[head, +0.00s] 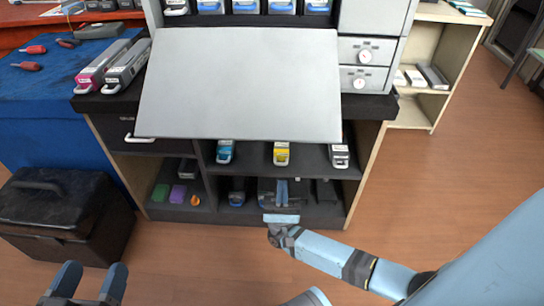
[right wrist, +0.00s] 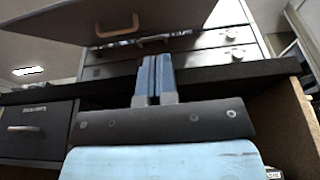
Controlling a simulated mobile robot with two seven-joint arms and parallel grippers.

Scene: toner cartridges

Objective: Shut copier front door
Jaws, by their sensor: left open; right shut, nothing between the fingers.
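The copier front door (head: 240,85) is a light grey panel. It stands open, sticking out toward me from the copier (head: 375,20), with toner slots showing above it. In the right wrist view the door's underside (right wrist: 180,12) spans the top, with a handle (right wrist: 118,30) on it. My right gripper (head: 281,190) is shut and empty, below and apart from the door, in front of the cabinet's lower shelves; its fingers (right wrist: 153,75) point up in the wrist view. My left gripper (head: 90,283) is open and empty at the lower left, far from the door.
The cabinet (head: 375,150) under the copier holds several cartridges and a drawer with a handle (head: 140,139). A black toolbox (head: 60,215) stands on the floor at left. A blue-covered table (head: 40,100) with tools is beside the copier. The wooden floor (head: 450,190) at right is clear.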

